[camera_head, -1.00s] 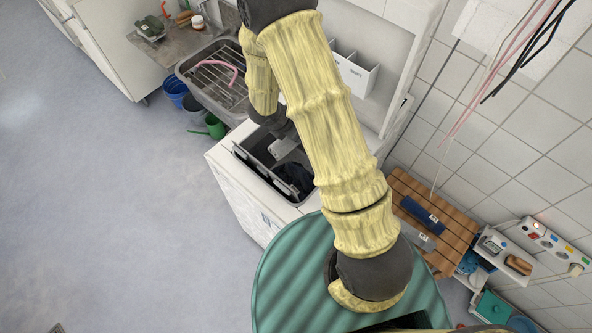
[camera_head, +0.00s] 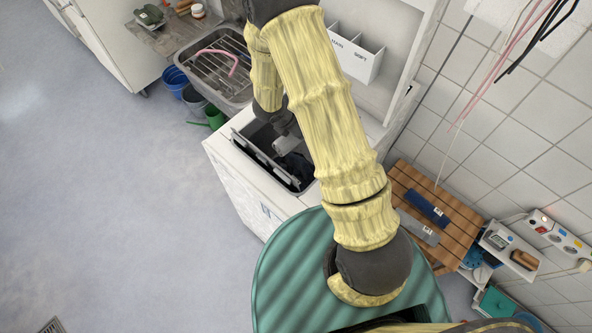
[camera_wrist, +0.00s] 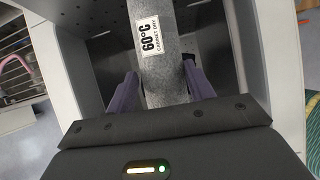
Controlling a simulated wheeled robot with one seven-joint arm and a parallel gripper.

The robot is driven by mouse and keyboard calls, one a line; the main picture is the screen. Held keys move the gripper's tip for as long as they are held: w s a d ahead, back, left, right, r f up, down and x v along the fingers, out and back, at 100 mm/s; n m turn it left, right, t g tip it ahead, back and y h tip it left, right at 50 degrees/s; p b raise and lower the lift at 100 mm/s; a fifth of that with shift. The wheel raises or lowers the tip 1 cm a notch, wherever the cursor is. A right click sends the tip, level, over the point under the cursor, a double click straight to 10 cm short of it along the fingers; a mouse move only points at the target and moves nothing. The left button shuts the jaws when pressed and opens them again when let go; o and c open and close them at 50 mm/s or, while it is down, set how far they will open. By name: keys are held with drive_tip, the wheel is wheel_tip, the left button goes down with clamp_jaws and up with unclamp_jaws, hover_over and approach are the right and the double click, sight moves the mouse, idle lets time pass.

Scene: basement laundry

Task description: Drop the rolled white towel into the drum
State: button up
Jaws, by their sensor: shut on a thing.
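A pale grey-white roll (camera_wrist: 165,75), with a label reading "60°C CABINET DRY", sits between the purple fingers of my gripper (camera_wrist: 162,90), which is shut on it. The roll's pale end also shows in the head view (camera_head: 286,144), at the opening of the white machine. The drum (camera_wrist: 88,18) has grey perforated walls and lies below and around the roll in the wrist view. In the head view the open drum (camera_head: 262,137) is partly hidden by my arm. I cannot tell how far the roll is inside the rim.
The white machine (camera_head: 236,184) stands beside a sink with a rack (camera_head: 214,72). A wooden slatted bench (camera_head: 455,238) holds a blue roll (camera_head: 427,210) and a grey roll (camera_head: 417,228). The floor at left is clear.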

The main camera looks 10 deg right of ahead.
drive_tip(key=shift+f, duration=0.55)
drive_tip(key=o, duration=1.4)
drive_tip(key=shift+o, duration=0.2)
drive_tip(key=shift+r, duration=0.1)
drive_tip(key=p+v, duration=0.1)
drive_tip(key=v, duration=1.6)
drive_tip(key=shift+p, duration=0.3)
drive_tip(key=shift+s+r, duration=0.1)
drive_tip(key=shift+s, duration=0.05)
